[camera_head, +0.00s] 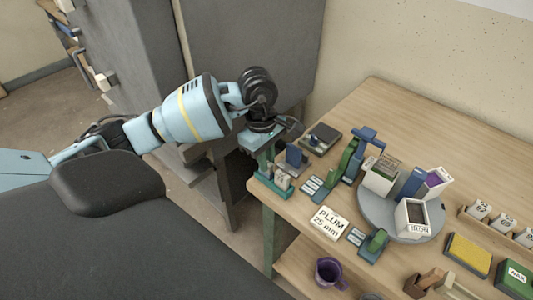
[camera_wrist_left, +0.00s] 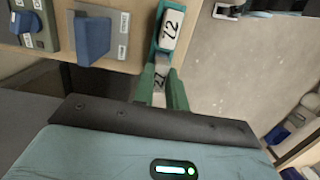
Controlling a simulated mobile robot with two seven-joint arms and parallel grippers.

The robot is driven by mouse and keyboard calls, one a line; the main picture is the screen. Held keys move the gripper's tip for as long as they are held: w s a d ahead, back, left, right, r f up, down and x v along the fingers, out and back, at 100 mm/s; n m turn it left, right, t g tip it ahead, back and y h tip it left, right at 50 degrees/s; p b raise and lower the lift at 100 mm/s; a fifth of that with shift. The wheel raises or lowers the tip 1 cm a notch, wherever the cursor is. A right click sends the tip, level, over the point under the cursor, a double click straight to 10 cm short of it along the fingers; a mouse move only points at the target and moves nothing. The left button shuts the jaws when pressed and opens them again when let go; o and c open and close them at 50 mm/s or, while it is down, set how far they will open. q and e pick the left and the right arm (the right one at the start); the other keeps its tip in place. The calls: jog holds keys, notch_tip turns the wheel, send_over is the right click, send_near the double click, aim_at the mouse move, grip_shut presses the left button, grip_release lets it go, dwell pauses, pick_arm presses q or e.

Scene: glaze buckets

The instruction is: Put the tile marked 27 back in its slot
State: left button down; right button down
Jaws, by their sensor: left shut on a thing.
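My left gripper (camera_wrist_left: 161,88) is shut on a small pale tile (camera_wrist_left: 159,82), which shows between its green fingers. The mark on this tile is partly hidden; a 2 seems to show. In the head view the left gripper (camera_head: 266,152) is over the near left corner of the table, just above the green rack (camera_head: 272,189). Pale tiles (camera_head: 281,180) stand in that rack. In the wrist view the rack (camera_wrist_left: 154,46) holds a white tile (camera_wrist_left: 171,29) that seems marked 72, close to the held tile. I cannot tell whether the held tile touches the rack. My right gripper is out of view.
A blue block on a grey plate (camera_wrist_left: 107,51) stands beside the rack. A PLUM sign (camera_head: 329,223), a green and blue stand (camera_head: 352,158) and a round tray with containers (camera_head: 373,208) are farther right. The table's left edge is close to the rack.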

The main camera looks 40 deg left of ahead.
pick_arm(q)
jog(key=shift+f, duration=0.3)
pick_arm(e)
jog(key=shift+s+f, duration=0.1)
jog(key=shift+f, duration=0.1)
pick_arm(q)
jog(key=c, duration=1.3)
grip_release()
jog(key=shift+c, duration=0.2)
jog(key=shift+r, duration=0.1)
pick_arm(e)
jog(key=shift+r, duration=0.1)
